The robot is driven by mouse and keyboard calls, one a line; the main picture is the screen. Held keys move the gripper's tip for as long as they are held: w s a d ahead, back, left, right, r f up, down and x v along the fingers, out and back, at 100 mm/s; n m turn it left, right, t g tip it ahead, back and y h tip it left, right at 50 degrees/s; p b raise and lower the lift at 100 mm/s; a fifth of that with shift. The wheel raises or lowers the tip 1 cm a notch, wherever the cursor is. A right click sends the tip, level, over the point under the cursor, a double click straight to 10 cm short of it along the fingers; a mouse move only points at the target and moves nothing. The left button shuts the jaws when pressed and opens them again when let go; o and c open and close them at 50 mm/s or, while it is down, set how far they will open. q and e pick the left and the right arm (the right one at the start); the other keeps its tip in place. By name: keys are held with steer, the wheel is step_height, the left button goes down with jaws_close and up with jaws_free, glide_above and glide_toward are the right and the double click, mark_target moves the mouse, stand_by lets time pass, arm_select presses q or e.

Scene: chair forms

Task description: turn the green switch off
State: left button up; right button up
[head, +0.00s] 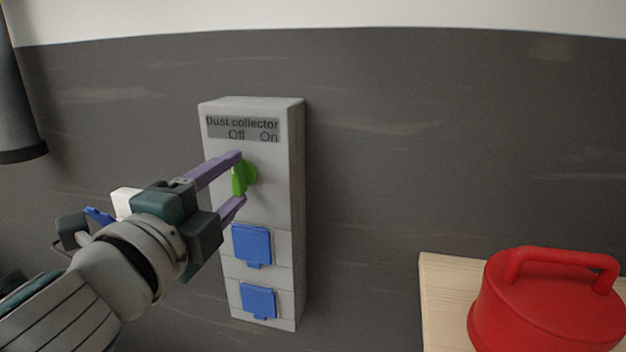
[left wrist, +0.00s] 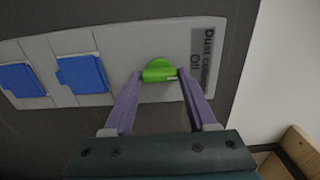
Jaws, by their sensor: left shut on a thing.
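The green switch (head: 244,177) is a rotary knob on the light grey dust collector box (head: 218,168), below a label reading Off on the left and On on the right. My left gripper (head: 239,178) reaches in from the left, its purple fingers above and below the knob. In the left wrist view, the left gripper (left wrist: 160,76) has one finger at each end of the green switch (left wrist: 161,72) and is shut on it. I cannot tell for sure which mark the knob points to. My right gripper is not in view.
Two blue socket covers (head: 252,246) (head: 258,301) sit on the box below the switch, close to the lower finger. A red lidded object (head: 545,305) stands on a wooden surface (head: 440,300) at the lower right. The dark wall (head: 380,150) right of the box is clear.

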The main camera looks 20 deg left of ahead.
arm_select(q)
steer(key=o, duration=1.4)
steer(key=shift+c, duration=0.2)
steer(key=s+b, duration=0.2)
steer(key=s, duration=0.8)
steer(key=shift+d, duration=0.3)
